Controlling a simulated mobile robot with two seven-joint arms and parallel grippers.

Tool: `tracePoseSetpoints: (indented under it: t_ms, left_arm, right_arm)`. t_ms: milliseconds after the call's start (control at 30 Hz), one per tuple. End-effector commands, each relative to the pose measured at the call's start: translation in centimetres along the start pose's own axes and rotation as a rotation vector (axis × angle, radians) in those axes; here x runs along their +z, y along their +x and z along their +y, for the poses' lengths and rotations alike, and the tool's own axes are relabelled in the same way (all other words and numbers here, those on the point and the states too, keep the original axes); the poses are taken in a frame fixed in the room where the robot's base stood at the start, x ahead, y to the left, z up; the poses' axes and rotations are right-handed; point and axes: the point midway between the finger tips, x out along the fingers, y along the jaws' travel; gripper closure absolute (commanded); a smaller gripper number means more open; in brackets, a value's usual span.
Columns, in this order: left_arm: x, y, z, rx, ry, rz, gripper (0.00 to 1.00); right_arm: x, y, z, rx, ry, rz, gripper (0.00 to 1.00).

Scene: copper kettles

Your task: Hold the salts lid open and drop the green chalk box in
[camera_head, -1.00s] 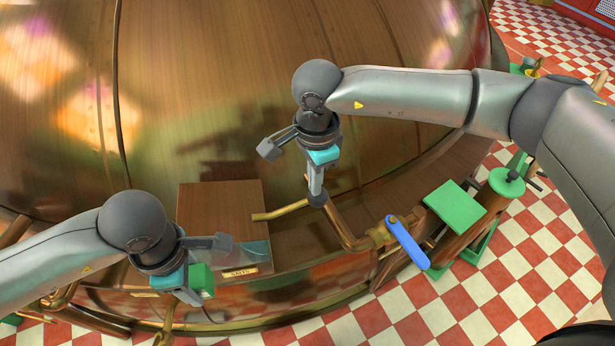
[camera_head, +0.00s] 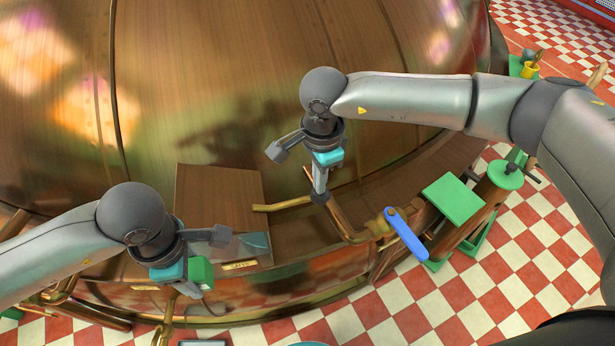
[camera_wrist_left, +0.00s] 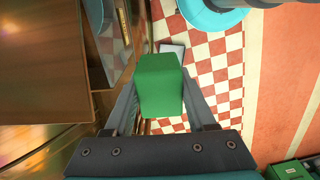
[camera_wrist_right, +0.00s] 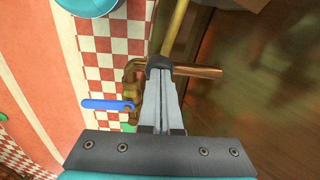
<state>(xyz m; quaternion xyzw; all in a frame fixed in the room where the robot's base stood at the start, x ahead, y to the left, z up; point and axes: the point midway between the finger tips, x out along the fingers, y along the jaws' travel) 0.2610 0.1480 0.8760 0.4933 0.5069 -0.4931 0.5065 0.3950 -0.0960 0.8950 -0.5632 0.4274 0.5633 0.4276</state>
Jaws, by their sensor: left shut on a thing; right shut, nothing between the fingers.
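The green chalk box (camera_head: 201,272) is held in my left gripper (camera_head: 198,274), in front of the salts bin's label (camera_head: 241,265). In the left wrist view the chalk box (camera_wrist_left: 160,85) sits between the fingers over the checkered floor, beside the bin. The brown wooden salts lid (camera_head: 218,198) has a brass lever (camera_head: 282,204) at its right. I cannot tell how far the lid is raised. My right gripper (camera_head: 319,198) is shut and empty, its tips near the lever's right end. In the right wrist view the tips (camera_wrist_right: 160,66) hide whether they touch the lever (camera_wrist_right: 175,30).
A copper pipe (camera_head: 340,218) with a blue-handled valve (camera_head: 406,238) stands right of the right gripper. A green plate (camera_head: 453,200) lies further right. The large copper kettle (camera_head: 230,90) fills the back. Open checkered floor (camera_head: 470,300) lies at the front right.

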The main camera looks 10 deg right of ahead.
Motion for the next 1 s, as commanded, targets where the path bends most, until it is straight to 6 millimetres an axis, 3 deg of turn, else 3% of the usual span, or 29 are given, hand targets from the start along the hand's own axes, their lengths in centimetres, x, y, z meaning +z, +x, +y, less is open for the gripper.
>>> tracePoseSetpoints:
  t_ms: [1000]
  left_arm:
    - [0.0,0.0,0.0,0.001,0.000,0.000,1.00]
  right_arm:
    - [-0.4,2.8,0.1,0.001,0.001,0.000,1.00]
